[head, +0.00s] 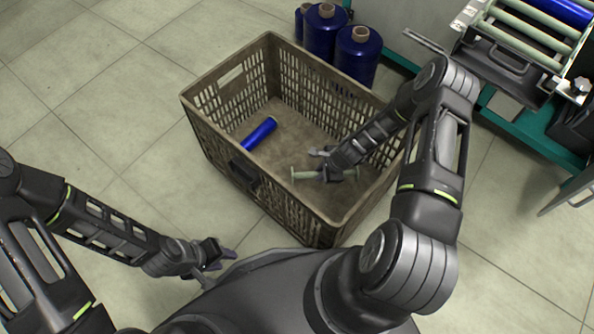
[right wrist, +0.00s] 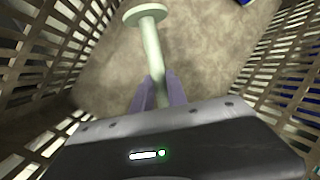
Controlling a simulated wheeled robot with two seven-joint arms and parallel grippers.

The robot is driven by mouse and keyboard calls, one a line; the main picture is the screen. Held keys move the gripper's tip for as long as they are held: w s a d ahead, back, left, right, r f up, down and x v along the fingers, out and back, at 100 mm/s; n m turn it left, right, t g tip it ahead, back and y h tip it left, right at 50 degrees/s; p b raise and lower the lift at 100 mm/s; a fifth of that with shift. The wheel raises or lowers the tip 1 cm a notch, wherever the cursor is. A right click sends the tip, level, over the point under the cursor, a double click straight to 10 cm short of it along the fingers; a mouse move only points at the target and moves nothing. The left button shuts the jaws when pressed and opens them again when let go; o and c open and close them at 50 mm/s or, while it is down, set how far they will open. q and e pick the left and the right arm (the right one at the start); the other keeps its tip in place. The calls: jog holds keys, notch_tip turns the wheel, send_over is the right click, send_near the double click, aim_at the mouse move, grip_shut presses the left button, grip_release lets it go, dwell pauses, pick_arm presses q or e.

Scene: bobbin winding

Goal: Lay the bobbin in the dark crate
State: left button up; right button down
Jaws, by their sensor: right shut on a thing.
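The dark crate (head: 332,229) stands on the floor in the middle of the head view, with slatted walls. My right gripper (head: 326,174) reaches down inside the crate and is shut on a pale green bobbin (head: 304,175). The bobbin is a thin spool with a round flange at its end; it also shows in the right wrist view (right wrist: 151,45) between the fingers, above the crate floor or on it, I cannot tell which. My left gripper (head: 222,257) is outside the crate, at the lower left, over the floor; its finger gap is unclear.
A blue wound bobbin (head: 260,133) lies in the crate's left part. Several large blue spools (head: 357,54) stand behind the crate. A green-framed machine with pale rollers (head: 520,40) is at the upper right. The tiled floor on the left is clear.

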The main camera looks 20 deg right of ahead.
jog(key=b, duration=0.2)
send_over(318, 196)
notch_tip(318, 196, down, 6)
dwell(0.4)
jog(key=shift+w+f, duration=0.1)
jog(key=shift+f, duration=0.1)
notch_tip(318, 196, down, 4)
jog(key=shift+r+b, duration=0.15)
jog(key=shift+b, duration=0.65)
jog(key=shift+r, duration=0.1)
